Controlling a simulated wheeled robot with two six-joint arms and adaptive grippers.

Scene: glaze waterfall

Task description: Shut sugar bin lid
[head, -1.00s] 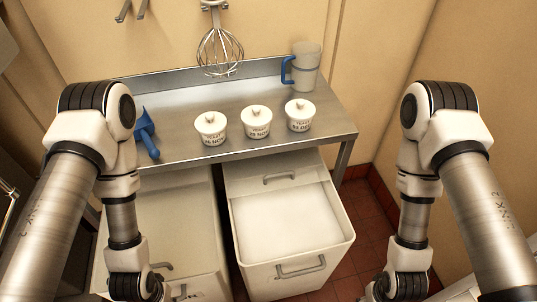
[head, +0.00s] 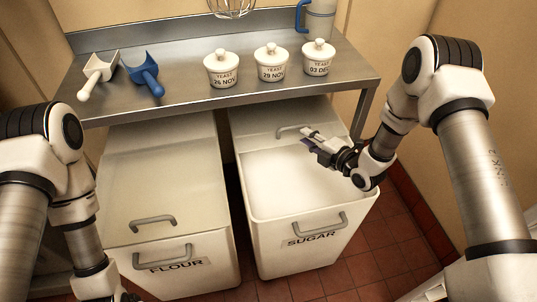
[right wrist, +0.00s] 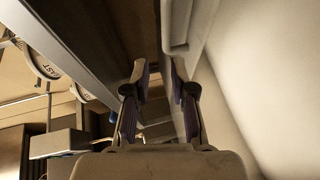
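The sugar bin (head: 311,250) is the right-hand white bin under the steel table, with SUGAR on its front. Its front part is open, showing white contents. Its lid (head: 254,126) lies at the back, partly under the table edge, with a grey handle (head: 290,130) on it. My right gripper (head: 306,137) is over the bin, close to the lid handle. In the right wrist view the two fingers (right wrist: 159,78) are apart with nothing clearly between them, and a pale handle-like edge (right wrist: 180,28) lies just ahead. I cannot tell if they touch. My left gripper is out of view.
The flour bin (head: 165,268) stands closed on the left. The steel table (head: 185,107) overhangs both bins and carries a white scoop (head: 97,75), a blue scoop (head: 145,73), three yeast pots (head: 271,63) and a jug (head: 318,22). Red tiled floor is free at right.

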